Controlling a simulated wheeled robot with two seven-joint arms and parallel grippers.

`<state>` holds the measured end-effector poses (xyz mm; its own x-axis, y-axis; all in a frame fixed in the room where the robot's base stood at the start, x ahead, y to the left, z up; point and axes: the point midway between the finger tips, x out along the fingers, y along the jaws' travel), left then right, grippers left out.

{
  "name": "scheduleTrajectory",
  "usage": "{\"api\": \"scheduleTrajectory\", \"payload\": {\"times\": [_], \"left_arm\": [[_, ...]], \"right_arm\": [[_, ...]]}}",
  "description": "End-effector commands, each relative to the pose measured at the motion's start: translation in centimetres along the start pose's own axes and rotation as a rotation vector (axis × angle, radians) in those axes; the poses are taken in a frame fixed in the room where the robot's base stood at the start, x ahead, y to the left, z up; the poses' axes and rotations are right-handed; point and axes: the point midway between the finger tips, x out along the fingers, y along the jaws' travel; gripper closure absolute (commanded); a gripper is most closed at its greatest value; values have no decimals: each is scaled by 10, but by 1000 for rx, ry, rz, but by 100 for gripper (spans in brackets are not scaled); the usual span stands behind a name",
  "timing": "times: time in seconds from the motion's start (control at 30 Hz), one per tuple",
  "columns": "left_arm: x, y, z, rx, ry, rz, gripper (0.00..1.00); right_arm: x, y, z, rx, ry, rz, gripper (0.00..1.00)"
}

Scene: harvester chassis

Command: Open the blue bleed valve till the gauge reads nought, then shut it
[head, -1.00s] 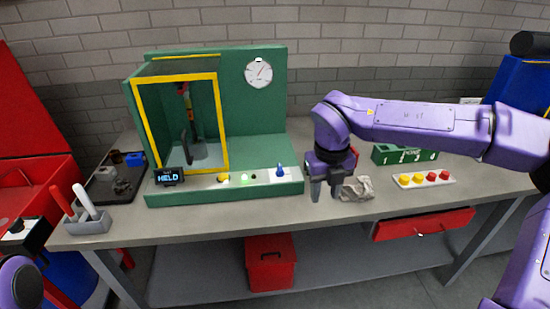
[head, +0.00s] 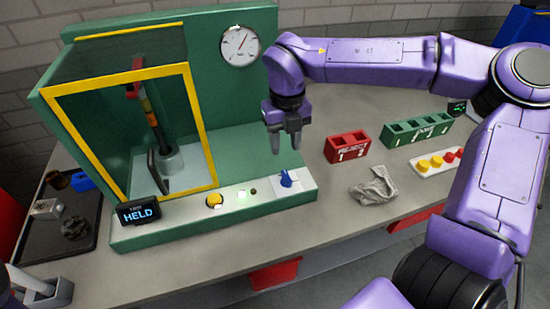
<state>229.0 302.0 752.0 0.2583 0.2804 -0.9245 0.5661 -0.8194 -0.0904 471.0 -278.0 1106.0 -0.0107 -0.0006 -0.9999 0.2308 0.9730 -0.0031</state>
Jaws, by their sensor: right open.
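The blue bleed valve (head: 286,178) stands on a white plate at the right end of the green rig's front panel. The round gauge (head: 240,46) is on the green back wall; its needle points to the upper right, and its figures are too small to read. My right gripper (head: 285,142) is open and empty, pointing down above and behind the blue valve, apart from it. The display (head: 138,213) on the panel's left reads HELD. My left gripper is not in view.
A yellow-framed guard (head: 201,125) encloses a clamped part on the rig. A red reject box (head: 347,147), a green box (head: 417,131), a grey rag (head: 374,186) and a strip of yellow and red buttons (head: 436,163) lie to the right. A dark tray (head: 95,235) is at left.

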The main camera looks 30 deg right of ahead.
Motion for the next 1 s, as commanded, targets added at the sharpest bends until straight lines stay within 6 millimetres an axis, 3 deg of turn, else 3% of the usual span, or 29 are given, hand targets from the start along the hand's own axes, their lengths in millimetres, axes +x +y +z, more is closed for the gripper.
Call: {"api": "scheduleTrajectory", "payload": {"times": [0.4,0.6,0.8,0.83,0.93,1.0], "left_arm": [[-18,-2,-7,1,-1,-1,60],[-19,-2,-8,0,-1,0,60],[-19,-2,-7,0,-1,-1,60],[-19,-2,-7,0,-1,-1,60],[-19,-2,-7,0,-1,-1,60],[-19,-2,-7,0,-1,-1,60]], "right_arm": [[84,0,1,0,8,-1,60],[101,0,1,1,4,1,60],[102,-1,1,3,3,1,60],[102,-1,1,3,3,1,63],[101,-1,1,3,3,1,95],[101,-1,1,2,3,1,100]]}}
